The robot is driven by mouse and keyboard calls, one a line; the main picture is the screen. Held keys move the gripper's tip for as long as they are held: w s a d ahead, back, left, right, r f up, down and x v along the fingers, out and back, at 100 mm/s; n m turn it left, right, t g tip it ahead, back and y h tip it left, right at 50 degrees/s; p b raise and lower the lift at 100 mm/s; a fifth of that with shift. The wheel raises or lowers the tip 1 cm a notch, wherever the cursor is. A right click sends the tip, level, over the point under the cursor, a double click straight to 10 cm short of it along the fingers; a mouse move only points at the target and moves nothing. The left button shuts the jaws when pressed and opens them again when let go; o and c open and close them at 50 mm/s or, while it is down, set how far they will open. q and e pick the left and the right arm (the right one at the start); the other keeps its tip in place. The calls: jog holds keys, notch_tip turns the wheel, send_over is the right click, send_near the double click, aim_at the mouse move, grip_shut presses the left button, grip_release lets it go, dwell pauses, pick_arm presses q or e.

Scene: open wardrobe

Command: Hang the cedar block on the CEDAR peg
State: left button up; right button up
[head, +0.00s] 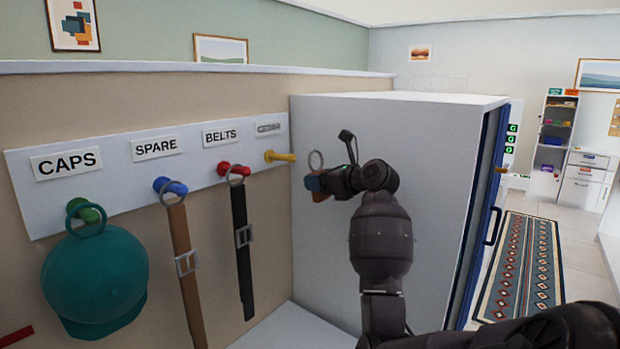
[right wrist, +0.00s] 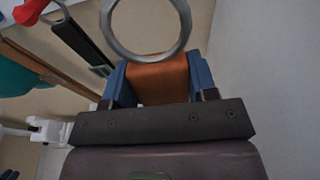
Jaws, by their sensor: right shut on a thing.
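The cedar block (head: 320,196) is a small orange-brown block with a grey metal ring (head: 315,160) standing up from its top. My right gripper (head: 316,184) is shut on the block, its blue fingers on either side. In the right wrist view the block (right wrist: 158,78) sits between the fingers, with the ring (right wrist: 146,52) upright beyond it. A bare yellow peg (head: 280,157) sticks out at the right end of the white peg board, under a label (head: 268,128) too small to read. The ring is apart from this peg, a short way to its right. My left gripper is not in view.
A teal cap (head: 95,275) hangs on the green CAPS peg (head: 88,213). A brown belt (head: 183,265) hangs on the blue SPARE peg (head: 172,187), a black belt (head: 242,255) on the red BELTS peg (head: 230,169). A pale wardrobe panel (head: 335,265) stands behind my right gripper.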

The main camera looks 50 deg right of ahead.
jog(key=shift+r, duration=0.1)
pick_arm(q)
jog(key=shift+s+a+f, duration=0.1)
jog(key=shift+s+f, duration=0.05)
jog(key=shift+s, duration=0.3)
pick_arm(e)
jog(key=x, duration=1.1)
jog(key=shift+w+r, duration=0.2)
jog(key=shift+w, duration=0.1)
dwell(0.8)
dwell(0.7)
jog(key=o, duration=1)
